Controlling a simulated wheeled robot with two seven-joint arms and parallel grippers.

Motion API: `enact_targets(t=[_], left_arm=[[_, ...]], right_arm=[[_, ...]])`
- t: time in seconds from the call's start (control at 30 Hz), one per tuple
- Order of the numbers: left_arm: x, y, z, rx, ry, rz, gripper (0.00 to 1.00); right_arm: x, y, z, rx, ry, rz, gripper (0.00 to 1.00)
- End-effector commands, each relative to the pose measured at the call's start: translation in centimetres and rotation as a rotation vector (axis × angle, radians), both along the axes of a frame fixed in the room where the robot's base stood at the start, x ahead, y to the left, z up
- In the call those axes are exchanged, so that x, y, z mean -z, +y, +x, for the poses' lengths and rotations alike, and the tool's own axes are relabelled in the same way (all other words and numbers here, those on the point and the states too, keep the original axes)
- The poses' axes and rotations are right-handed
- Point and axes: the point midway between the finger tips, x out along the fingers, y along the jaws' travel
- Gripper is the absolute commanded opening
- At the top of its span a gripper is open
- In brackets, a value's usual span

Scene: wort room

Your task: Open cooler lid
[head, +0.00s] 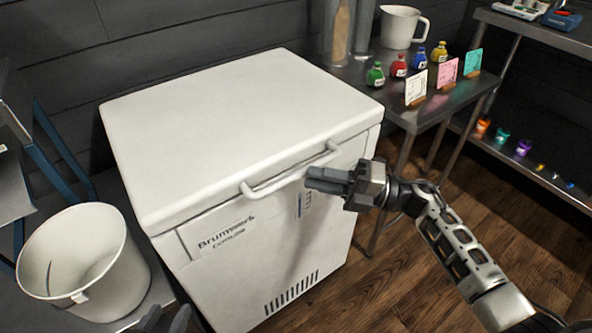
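The cooler (270,250) is a white chest with "Brumwerk" lettering on its front. Its flat white lid (235,125) is closed. A white bar handle (290,175) runs along the lid's front edge. My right gripper (310,179) is in front of the handle's right part, its fingers pointing left and lying together with nothing seen between them. I cannot tell whether it touches the handle. My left gripper (166,318) shows only as two dark fingertips at the bottom edge, apart and empty, low in front of the cooler's left side.
A white bucket (112,265) stands left of the cooler. At right, a metal table (440,105) holds a white jug (400,27), several coloured bottles and cards (416,87). A shelf rack stands far right. A dark plank wall is behind the cooler. Wooden floor (420,275) is open at lower right.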

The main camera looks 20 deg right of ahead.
Motion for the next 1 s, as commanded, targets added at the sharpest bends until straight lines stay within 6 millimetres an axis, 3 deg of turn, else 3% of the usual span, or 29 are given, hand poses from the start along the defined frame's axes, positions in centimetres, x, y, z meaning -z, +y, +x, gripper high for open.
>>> enact_targets(t=[0.1,0.3,0.67,0.77,1.0], left_arm=[[-0.1,0.0,0.0,0.000,0.003,0.000,0.36],[0.4,0.0,-0.1,-0.003,0.017,0.000,0.36],[0.2,-0.2,0.2,-0.005,0.011,-0.007,0.36],[0.2,-0.2,0.2,-0.005,0.010,-0.007,0.36],[-0.2,-0.2,0.2,-0.003,0.009,-0.007,0.36]], right_arm=[[-0.4,2.0,0.9,-0.001,0.000,0.003,0.23],[-0.5,3.9,1.8,0.001,0.002,0.001,0.23],[-0.6,4.3,2.0,0.000,0.001,0.000,0.23],[-0.6,4.3,2.0,0.000,0.001,0.000,0.00],[-0.9,4.3,2.0,0.000,0.006,-0.003,0.00]])
